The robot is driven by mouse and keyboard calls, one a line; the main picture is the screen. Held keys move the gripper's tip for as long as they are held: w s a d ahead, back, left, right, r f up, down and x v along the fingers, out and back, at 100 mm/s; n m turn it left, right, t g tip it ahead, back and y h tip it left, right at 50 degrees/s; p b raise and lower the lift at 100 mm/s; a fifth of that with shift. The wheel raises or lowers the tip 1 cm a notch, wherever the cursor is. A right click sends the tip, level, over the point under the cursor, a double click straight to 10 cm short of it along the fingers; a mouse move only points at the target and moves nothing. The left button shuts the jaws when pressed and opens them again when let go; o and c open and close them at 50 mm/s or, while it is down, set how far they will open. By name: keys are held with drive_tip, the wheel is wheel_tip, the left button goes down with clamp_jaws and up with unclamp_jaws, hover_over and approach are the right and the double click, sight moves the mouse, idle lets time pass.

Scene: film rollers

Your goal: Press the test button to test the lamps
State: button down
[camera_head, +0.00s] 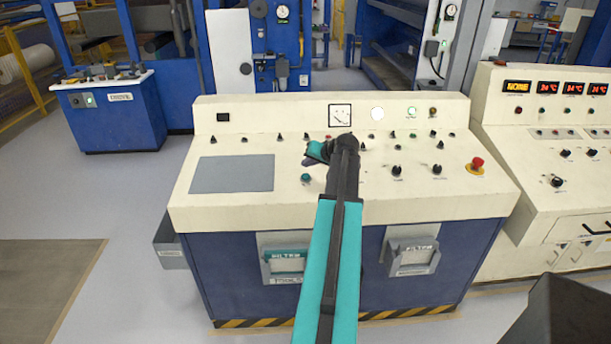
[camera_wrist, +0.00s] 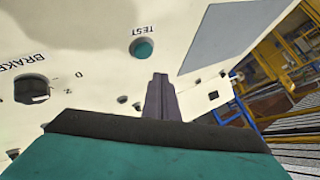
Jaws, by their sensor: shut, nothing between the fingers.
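The test button (camera_wrist: 142,48) is a round teal button in a dark ring, with the word TEST printed beside it in the wrist view. In the head view a teal button (camera_head: 305,178), which looks like the same one, sits on the cream console top just below my gripper. My gripper (camera_head: 309,161) is over the console top, partly hidden by my wrist. In the wrist view its dark fingers (camera_wrist: 160,80) are together and empty. Their tips appear just below the button and do not cover it. Their height above the panel is hard to tell.
A grey flat pad (camera_head: 232,174) lies left of the button. A black BRAKE knob (camera_wrist: 31,88) is left in the wrist view. Several knobs stand on the console, with a red emergency button (camera_head: 477,164) at right. A second console (camera_head: 540,150) stands further right.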

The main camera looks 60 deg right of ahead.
wheel_tip(320, 180, up, 2)
drive_tip(key=shift+s+r+p, duration=0.1)
drive_tip(key=shift+r+p, duration=0.05)
drive_tip(key=shift+p, duration=0.25)
idle(0.8)
